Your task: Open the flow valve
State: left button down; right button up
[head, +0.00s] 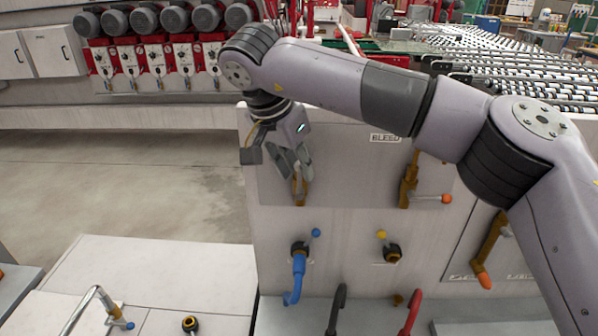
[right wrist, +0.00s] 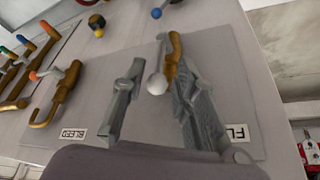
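The flow valve shows as a brass fitting (head: 300,188) on the upright panel in the head view, partly covered by my right gripper. In the right wrist view its brass body (right wrist: 174,52) and a white ball knob (right wrist: 157,84) show next to a partly hidden label starting "FL" (right wrist: 237,132). My right gripper (head: 297,168) is at the valve. In the right wrist view the fingers (right wrist: 150,62) are apart, with the white knob in the gap between them. I cannot tell whether a finger touches the knob. My left gripper is out of view.
A brass valve with an orange knob (head: 408,182) sits below the BLEED label (head: 385,138). Lower on the panel are a blue-handled valve (head: 299,262) and a yellow-knobbed valve (head: 392,252). A roller conveyor (head: 520,75) stands behind. Floor at left (head: 120,180) is clear.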

jog(key=v, duration=0.9)
jog(key=shift+a+r, duration=0.25)
jog(key=shift+s, duration=0.15)
